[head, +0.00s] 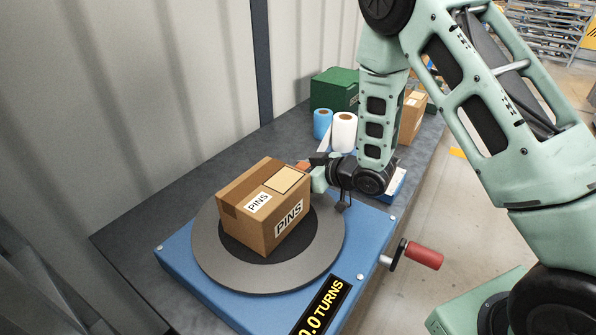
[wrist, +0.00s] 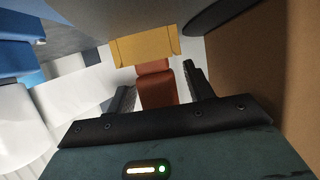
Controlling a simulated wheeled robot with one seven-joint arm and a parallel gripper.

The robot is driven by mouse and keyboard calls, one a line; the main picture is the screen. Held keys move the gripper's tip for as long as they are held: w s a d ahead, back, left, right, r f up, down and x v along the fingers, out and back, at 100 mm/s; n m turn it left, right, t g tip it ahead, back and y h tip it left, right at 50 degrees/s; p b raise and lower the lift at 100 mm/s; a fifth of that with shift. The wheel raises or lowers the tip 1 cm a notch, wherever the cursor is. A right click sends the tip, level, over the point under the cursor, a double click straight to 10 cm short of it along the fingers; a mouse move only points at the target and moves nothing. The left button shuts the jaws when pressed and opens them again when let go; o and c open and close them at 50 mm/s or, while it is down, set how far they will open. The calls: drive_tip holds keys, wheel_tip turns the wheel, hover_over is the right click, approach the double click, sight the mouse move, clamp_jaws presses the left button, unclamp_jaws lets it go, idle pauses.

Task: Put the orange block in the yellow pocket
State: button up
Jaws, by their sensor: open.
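The orange block (wrist: 157,88) is red-orange and lies between my gripper's fingers in the wrist view, with narrow gaps on both sides. Its far end is right by the yellow pocket (wrist: 145,46), which shows as a yellow piece with angled side edges. I cannot tell whether the block is inside it or just in front of it. My gripper (wrist: 157,84) is open around the block. In the head view my gripper (head: 314,172) is behind the cardboard box, which partly hides it. A small orange patch there is probably the block. The pocket is hidden in that view.
A cardboard box (head: 246,211) marked PINS stands on a round turntable (head: 218,270) on a blue base (head: 180,262), close beside my gripper. A crank with a red handle (head: 424,255) sticks out right. Paper rolls (head: 344,132) and a green box (head: 335,90) stand behind.

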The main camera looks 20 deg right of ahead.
drive_tip(key=shift+r, duration=0.3)
drive_tip(key=v, duration=1.2)
drive_tip(key=shift+r, duration=0.35)
drive_tip(key=shift+w+d, duration=0.1)
